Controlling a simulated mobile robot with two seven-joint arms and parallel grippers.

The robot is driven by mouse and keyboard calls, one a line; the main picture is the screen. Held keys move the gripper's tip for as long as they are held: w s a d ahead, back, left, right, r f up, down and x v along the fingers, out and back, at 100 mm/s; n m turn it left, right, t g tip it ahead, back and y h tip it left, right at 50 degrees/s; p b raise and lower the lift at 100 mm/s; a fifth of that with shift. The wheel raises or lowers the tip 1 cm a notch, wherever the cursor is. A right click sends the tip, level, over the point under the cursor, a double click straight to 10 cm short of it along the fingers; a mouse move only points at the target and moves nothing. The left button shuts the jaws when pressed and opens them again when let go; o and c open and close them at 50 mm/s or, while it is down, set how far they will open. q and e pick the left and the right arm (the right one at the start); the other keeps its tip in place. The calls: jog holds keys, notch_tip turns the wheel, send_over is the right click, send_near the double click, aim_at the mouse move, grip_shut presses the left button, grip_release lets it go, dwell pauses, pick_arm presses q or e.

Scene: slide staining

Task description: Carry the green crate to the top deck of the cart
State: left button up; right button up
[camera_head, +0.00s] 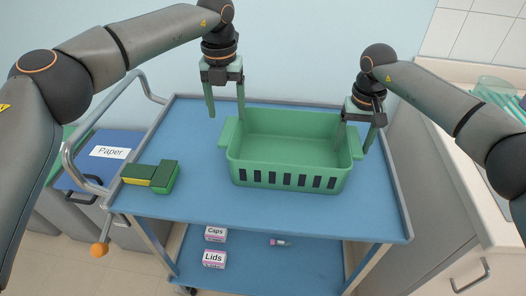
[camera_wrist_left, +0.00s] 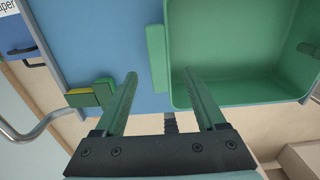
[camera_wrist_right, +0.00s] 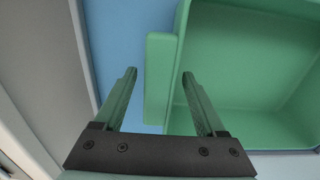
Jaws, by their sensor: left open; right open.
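The green crate (camera_head: 290,178) stands upright and empty on the blue top deck (camera_head: 200,200) of the cart, with a handle tab at each end. My left gripper (camera_head: 227,112) is open above the crate's left end. In the left wrist view its fingers (camera_wrist_left: 160,85) point toward the left handle tab (camera_wrist_left: 156,58). My right gripper (camera_head: 357,145) is open at the crate's right end. In the right wrist view its fingers (camera_wrist_right: 160,85) lie on either side of the handle tab (camera_wrist_right: 160,75). I cannot tell whether they touch it.
Green and yellow blocks (camera_head: 152,176) lie at the deck's left side. The lower shelf (camera_head: 300,268) holds a Caps box (camera_head: 215,234), a Lids box (camera_head: 213,259) and a small tube (camera_head: 280,242). A Paper bin (camera_head: 108,152) is left; a counter (camera_head: 465,190) is right.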

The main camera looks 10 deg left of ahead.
jog(key=shift+r, duration=0.25)
pick_arm(q)
notch_tip(320, 180, up, 5)
jog(key=shift+r, duration=0.1)
pick_arm(e)
notch_tip(320, 180, up, 12)
jog(key=shift+f, duration=0.2)
dwell(0.4)
